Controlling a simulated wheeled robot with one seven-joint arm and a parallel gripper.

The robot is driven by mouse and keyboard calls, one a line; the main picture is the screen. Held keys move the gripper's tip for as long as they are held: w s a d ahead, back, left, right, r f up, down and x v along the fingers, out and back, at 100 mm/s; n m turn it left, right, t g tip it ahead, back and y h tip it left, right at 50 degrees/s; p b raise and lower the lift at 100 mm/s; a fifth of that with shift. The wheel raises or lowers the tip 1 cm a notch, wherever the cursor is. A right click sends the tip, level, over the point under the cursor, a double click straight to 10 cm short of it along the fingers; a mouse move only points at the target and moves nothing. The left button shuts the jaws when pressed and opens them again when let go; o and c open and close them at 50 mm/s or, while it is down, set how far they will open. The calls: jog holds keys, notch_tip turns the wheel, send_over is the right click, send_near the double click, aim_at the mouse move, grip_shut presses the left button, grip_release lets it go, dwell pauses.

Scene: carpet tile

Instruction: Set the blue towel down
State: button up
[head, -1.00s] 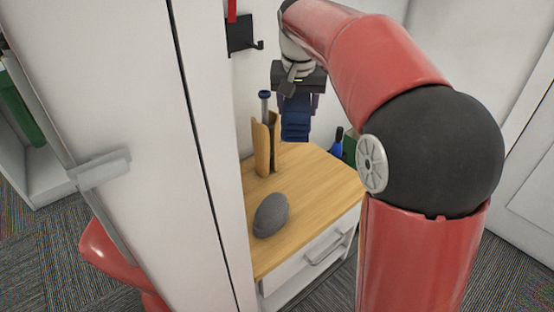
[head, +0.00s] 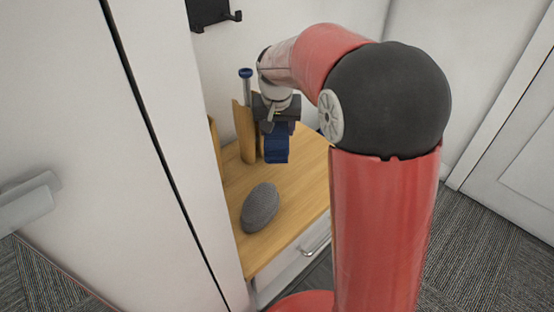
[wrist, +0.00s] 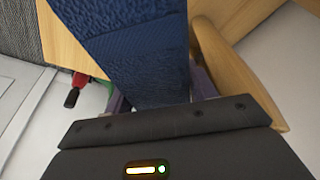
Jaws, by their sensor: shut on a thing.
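The blue towel (head: 276,148) hangs folded from my gripper (head: 279,128), above the wooden top of the cabinet (head: 300,190). My gripper is shut on the towel, close to the right of an upright wooden holder (head: 245,135). In the wrist view the towel (wrist: 130,45) fills the upper middle, between the fingers of my gripper (wrist: 155,88). The wooden top (wrist: 68,42) shows beyond it. The towel hides part of the surface below, and I cannot tell whether its lower end touches the wood.
A grey rounded object (head: 260,207) lies on the front part of the top. A blue-capped rod (head: 246,85) rises by the holder. A tall white panel (head: 165,120) stands close on the left. Bare wood shows right of the grey object.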

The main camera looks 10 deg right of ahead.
aim_at(277, 167)
notch_tip(277, 167, down, 11)
jog(key=shift+b, duration=0.35)
jog(key=shift+f, duration=0.2)
jog(key=o, duration=1.1)
jog(key=shift+r, duration=0.1)
